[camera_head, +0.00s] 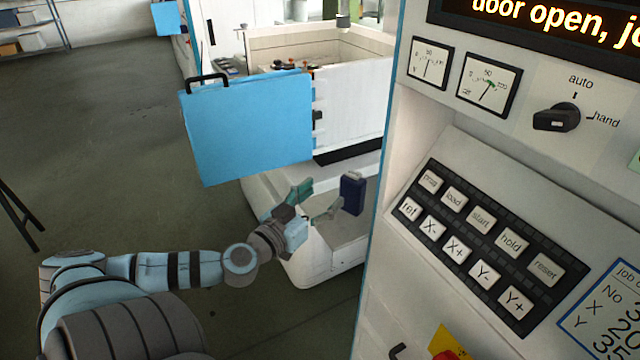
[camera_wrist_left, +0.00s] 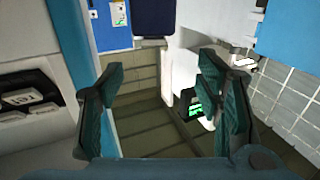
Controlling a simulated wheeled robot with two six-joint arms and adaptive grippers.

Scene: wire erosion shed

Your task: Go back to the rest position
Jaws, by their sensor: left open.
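My left gripper (camera_head: 318,199) is stretched out in front of the machine, in the middle of the head view. Its two green fingers stand apart with nothing between them. The left wrist view also shows the open fingers of this gripper (camera_wrist_left: 162,78), with floor and pale wall surfaces beyond them. A dark blue block-like object (camera_head: 352,194) is just right of the fingers in the head view, apart from them as far as I can tell. A dark blue shape (camera_wrist_left: 155,18) shows at the top of the left wrist view. My right gripper is in neither view.
The control panel's key block (camera_head: 480,240) and rotary knob (camera_head: 556,118) fill the right side. An open blue door (camera_head: 250,125) hangs beyond my left gripper, in front of a pale tank (camera_head: 352,100). Grey floor (camera_head: 90,130) at left is mostly clear.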

